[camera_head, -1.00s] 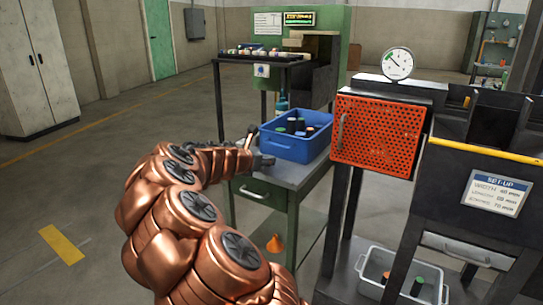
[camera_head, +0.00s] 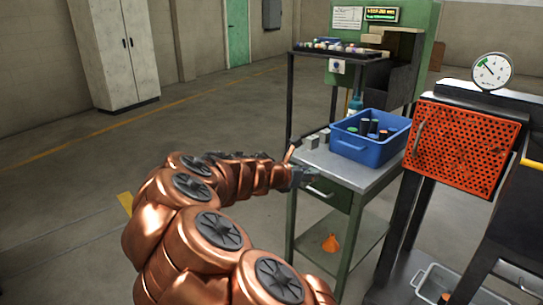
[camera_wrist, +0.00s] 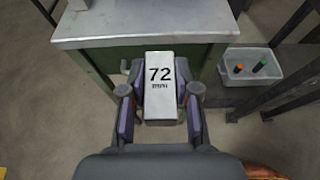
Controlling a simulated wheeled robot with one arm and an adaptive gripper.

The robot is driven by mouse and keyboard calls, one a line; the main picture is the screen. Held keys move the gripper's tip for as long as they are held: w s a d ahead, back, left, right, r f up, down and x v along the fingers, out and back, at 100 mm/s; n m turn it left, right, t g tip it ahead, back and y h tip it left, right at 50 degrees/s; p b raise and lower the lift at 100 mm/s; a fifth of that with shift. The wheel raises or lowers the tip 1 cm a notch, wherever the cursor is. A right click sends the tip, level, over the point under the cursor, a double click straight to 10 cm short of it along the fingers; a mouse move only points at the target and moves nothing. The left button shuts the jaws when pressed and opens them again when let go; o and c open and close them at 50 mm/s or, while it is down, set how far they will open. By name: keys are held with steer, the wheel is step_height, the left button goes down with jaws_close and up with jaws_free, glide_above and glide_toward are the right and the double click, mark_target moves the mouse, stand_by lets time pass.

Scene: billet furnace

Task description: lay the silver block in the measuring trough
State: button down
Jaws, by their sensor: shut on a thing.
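My gripper (camera_wrist: 160,95) is shut on a silver block (camera_wrist: 159,70) marked "72 mm" in the wrist view, with a finger on each side. The block is held just in front of the near edge of a grey-topped green table. In the head view my gripper (camera_head: 303,178) is at the table's front left corner, and the held block cannot be made out there. I cannot make out a measuring trough for certain in either view.
The green table (camera_head: 340,172) carries a blue bin (camera_head: 370,153) of dark cylinders. An orange perforated door (camera_head: 462,145) with a dial gauge (camera_head: 492,71) above stands to the right. A grey bin (camera_wrist: 250,67) sits low at right. Floor at left is clear.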

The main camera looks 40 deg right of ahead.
steer(key=shift+w+a, duration=0.1)
steer(key=w+a+f+n+t+y, duration=0.1)
steer(key=w+a+n+t+y, duration=0.5)
steer(key=w+a+n+t, duration=0.75)
steer(key=w+a+n+y, duration=0.2)
steer(key=a+y, duration=0.2)
steer(key=a, duration=0.5)
steer(key=w+a+r+n+g+y+p, duration=0.1)
steer(key=w+a+n+y, duration=0.2)
steer(key=a, duration=0.5)
steer(key=w+a+n+y, duration=0.2)
steer(key=a+y, duration=0.2)
steer(key=a, duration=0.5)
step_height(320, 180, up, 24)
steer(key=m+h+p, duration=0.6)
steer(key=h+p, duration=0.1)
steer(key=p, duration=1.6)
steer(key=shift+s+d+h+p, duration=0.25)
steer(key=shift+s+h+p, duration=0.05)
steer(key=shift+p, duration=0.1)
steer(key=shift+a+r+m, duration=0.15)
steer(key=shift+r+m, duration=0.05)
steer(key=shift+m, duration=0.05)
steer(key=shift+f, duration=0.15)
